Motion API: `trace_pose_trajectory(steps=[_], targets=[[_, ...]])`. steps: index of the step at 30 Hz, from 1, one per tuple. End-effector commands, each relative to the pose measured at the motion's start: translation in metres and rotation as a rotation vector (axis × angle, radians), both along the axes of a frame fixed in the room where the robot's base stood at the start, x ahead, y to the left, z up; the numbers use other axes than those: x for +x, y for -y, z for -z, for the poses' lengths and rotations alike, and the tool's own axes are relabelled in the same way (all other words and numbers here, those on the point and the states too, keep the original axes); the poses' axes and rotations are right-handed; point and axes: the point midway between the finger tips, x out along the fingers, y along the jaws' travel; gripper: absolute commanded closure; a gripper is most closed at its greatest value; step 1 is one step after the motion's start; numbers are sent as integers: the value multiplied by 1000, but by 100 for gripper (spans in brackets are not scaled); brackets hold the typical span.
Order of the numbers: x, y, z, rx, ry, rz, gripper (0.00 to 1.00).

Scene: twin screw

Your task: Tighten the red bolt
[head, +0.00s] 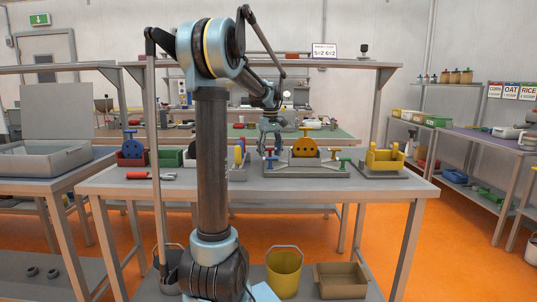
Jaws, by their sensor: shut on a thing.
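The red bolt (269,153) shows as a small red piece at the left end of a grey fixture (300,171) on the workbench. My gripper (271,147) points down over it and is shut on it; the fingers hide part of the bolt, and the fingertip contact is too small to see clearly. A blue piece stands just below the red one.
A yellow holder (385,158) stands right of the fixture. The bench front (330,188) is clear. An overhead shelf spans behind.

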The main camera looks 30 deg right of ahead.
Motion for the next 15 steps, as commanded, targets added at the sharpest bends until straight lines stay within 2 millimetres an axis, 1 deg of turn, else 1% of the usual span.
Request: trace_pose_trajectory(steps=[6,10,15], targets=[[0,1,0,-1,0,183,68],[0,0,0,-1,0,245,68],[-1,0,0,-1,0,267,68]])
